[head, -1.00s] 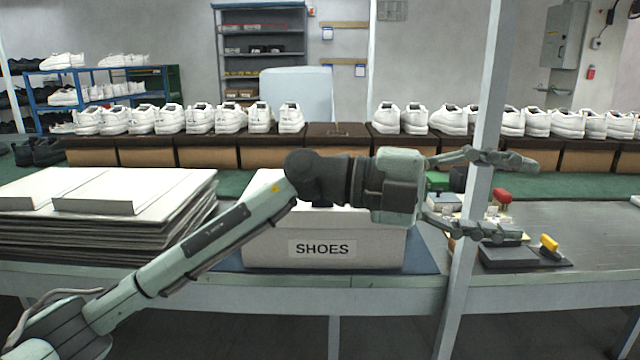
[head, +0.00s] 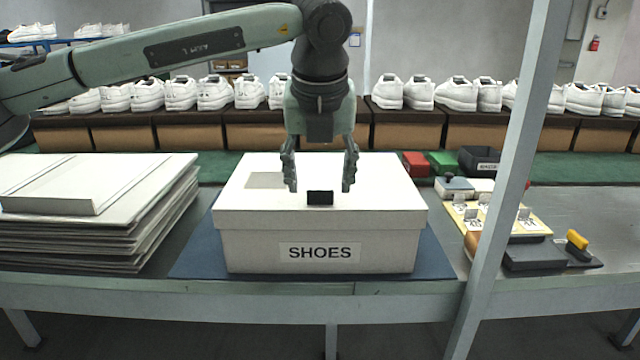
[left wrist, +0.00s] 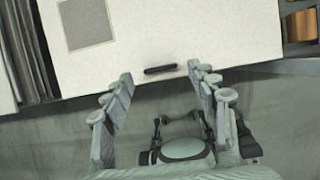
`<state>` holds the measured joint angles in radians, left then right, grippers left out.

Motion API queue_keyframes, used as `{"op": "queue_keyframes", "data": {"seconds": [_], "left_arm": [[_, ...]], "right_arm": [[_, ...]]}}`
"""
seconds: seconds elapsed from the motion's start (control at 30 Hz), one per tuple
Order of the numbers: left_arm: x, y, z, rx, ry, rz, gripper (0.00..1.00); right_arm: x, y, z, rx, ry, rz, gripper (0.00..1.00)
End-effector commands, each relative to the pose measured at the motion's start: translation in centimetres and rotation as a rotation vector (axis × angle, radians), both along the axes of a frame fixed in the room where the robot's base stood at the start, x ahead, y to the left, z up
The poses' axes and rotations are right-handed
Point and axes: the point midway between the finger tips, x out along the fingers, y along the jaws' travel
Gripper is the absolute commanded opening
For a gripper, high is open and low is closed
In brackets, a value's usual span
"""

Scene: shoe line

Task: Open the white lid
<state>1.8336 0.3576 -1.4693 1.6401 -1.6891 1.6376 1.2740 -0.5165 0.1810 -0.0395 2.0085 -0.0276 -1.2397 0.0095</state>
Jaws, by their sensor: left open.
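The white lid (head: 390,190) lies closed on a white shoe box (head: 390,250) marked SHOES, in the middle of the table. A small black tab (head: 320,198) stands at the lid's front edge. My left gripper (head: 320,188) points down above the lid with its fingers open, one on each side of the tab. In the left wrist view the black tab (left wrist: 160,69) lies just beyond and between the open fingertips (left wrist: 161,75), and the lid (left wrist: 190,25) fills the upper part. I cannot tell whether the fingers touch the lid. My right gripper is not in view.
A stack of flat cardboard sheets (head: 90,225) stands left of the box on the table. A grey post (head: 515,180) rises at the right, near small tools and a yellow-handled stamp (head: 577,240). White shoes (head: 180,93) line the back shelf.

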Motion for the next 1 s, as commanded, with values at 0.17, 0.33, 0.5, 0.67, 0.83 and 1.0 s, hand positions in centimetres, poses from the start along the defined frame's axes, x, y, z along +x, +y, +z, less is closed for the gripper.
{"op": "queue_keyframes", "data": {"seconds": [0.17, 0.33, 0.5, 0.67, 0.83, 1.0], "left_arm": [[0.7, 0.0, -1.8, -0.001, 0.001, -0.002, 0.59], [1.0, 0.0, -2.3, -0.002, -0.001, -0.002, 0.59], [1.0, -0.1, -2.3, -0.002, 0.000, -0.002, 0.59], [0.9, -0.1, -2.3, -0.002, 0.000, -0.002, 0.40], [0.9, -0.1, -2.3, -0.002, 0.000, -0.002, 0.19], [0.9, -0.1, -2.3, -0.002, 0.000, -0.003, 0.00]], "right_arm": [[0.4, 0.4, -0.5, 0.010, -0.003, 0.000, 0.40], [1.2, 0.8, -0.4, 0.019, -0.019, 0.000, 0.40], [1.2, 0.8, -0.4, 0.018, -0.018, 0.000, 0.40], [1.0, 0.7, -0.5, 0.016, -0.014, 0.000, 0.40], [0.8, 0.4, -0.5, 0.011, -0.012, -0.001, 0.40], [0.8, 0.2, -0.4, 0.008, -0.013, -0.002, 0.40]]}}
